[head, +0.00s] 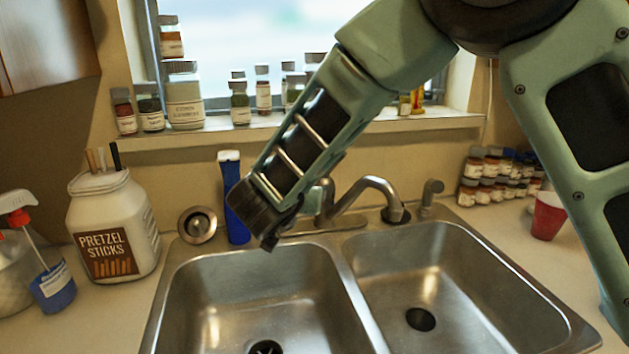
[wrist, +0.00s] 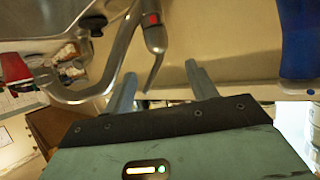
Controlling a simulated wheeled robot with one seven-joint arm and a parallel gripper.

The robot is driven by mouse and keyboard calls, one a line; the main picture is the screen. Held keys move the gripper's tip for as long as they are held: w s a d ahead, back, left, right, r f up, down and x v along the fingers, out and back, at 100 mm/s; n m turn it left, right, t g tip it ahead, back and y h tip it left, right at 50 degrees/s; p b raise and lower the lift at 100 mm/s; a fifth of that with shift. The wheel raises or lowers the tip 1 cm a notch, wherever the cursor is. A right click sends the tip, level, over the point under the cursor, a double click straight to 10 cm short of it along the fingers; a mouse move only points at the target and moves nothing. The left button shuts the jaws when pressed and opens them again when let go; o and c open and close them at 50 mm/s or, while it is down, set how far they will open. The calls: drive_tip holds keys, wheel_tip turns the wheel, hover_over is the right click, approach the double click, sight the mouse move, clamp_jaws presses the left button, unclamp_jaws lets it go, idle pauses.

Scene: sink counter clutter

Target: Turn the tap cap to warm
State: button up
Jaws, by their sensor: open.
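The metal tap stands behind the double sink, with its curved spout (head: 375,184) over the right side. In the wrist view the tap cap (wrist: 154,38) carries a red mark, and a thin lever extends from it toward my gripper. The spout (wrist: 84,95) bends away to the left there. My gripper (wrist: 160,72) is open and empty; its two fingers point at the tap, with the lever's end appearing between them nearer the left finger. Contact cannot be told. In the head view my gripper (head: 274,232) is tilted down just left of the tap, and my arm partly hides the tap.
A blue bottle (head: 236,205) stands behind my gripper and shows at right in the wrist view (wrist: 298,40). A pretzel jar (head: 113,225) stands left, a red cup (head: 548,216) right. Several small jars (head: 492,178) crowd the right corner. The sink basins (head: 425,275) are empty.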

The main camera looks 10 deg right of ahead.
drive_tip(key=shift+h, duration=0.4)
drive_tip(key=p+x, duration=0.3)
drive_tip(key=x, duration=1.4)
drive_tip(key=shift+w+d+f, duration=0.2)
drive_tip(key=shift+d+f, duration=0.05)
drive_tip(key=c, duration=0.7)
